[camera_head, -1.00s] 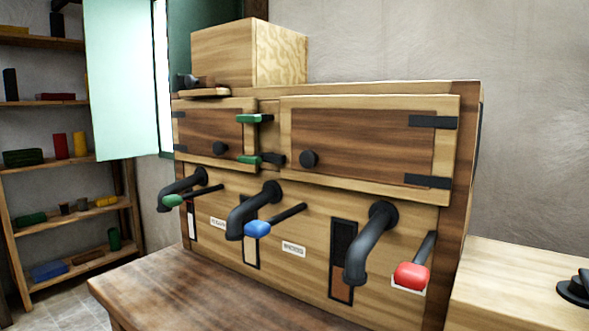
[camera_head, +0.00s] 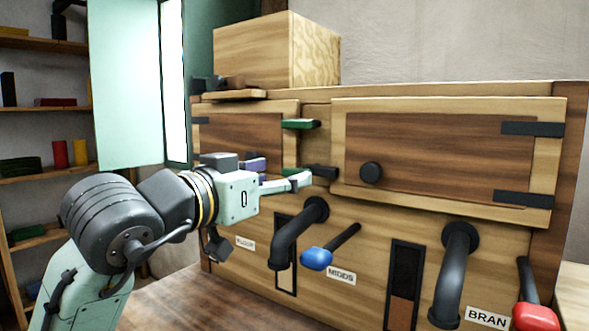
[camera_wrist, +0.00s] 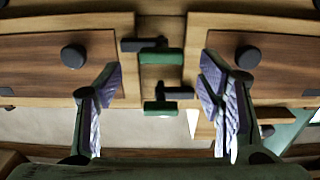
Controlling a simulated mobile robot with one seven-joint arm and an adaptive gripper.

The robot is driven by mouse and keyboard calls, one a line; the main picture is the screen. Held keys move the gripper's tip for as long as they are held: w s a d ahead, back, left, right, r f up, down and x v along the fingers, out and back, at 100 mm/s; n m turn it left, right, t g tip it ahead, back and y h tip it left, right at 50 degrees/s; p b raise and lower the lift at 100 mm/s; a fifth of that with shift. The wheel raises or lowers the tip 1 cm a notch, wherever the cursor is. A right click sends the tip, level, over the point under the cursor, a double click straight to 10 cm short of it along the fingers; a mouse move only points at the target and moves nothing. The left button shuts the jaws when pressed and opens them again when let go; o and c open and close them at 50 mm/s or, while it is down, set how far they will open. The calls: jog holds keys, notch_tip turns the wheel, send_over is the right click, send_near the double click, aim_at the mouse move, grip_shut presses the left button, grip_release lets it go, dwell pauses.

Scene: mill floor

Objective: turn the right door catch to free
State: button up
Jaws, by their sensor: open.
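Two door catches with green handles and dark bars sit one above the other on the post between the doors. The lower catch (camera_head: 322,172) has its bar sideways, its end at the edge of the right door (camera_head: 440,150). The upper catch (camera_head: 300,124) is also sideways. The wrist view appears upside down: the lower catch (camera_wrist: 147,45) is above the upper one (camera_wrist: 160,107) there. My gripper (camera_head: 283,174) is open and empty in front of the post, its fingers (camera_wrist: 160,75) spread to either side of the catches. In the head view it partly hides the lower catch's handle.
The right door's knob (camera_head: 371,172) is close to the right of the catches. Dark spouts (camera_head: 298,232) and a blue-ended lever (camera_head: 317,258) stick out below. A red-ended lever (camera_head: 535,316) is at lower right. A wooden box (camera_head: 275,50) stands on top.

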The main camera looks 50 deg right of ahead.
aim_at(293, 172)
jog(key=shift+w+d, duration=0.15)
jog(key=shift+d, duration=1.25)
jog(key=shift+w+d, duration=0.1)
jog(key=shift+d, duration=1.25)
jog(key=shift+c, duration=0.4)
jog(key=c, duration=1.1)
